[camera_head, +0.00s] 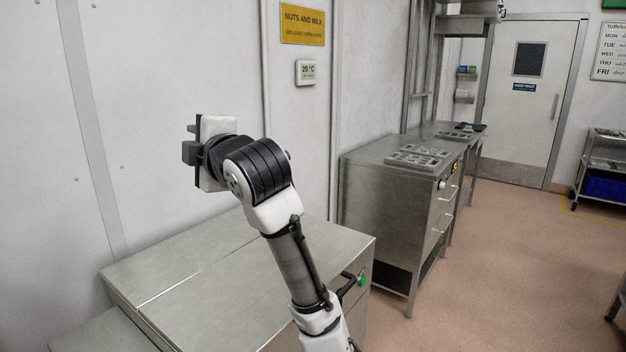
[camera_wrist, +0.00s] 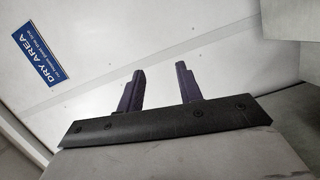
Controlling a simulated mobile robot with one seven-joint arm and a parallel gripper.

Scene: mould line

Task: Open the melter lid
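A steel unit with a flat top (camera_head: 225,300) stands in the foreground of the head view; I take it to be the melter. Its top lies flat, with a thin seam across it; the lid looks down. A black bar handle (camera_head: 347,289) with a green part beside it sits at its right front side. My arm covers part of the top. My gripper (camera_head: 190,142) is raised above the back of the unit, near the white wall and away from the handle. In the wrist view its two dark fingers (camera_wrist: 160,85) stand apart with nothing between them.
A steel bench with drawers (camera_head: 395,190) stands further back, carrying moulds (camera_head: 417,158). The white wall (camera_head: 160,100) is close behind my gripper; the wrist view shows a blue sign (camera_wrist: 40,62). A trolley (camera_head: 600,170) is at far right. The floor (camera_head: 500,260) between is clear.

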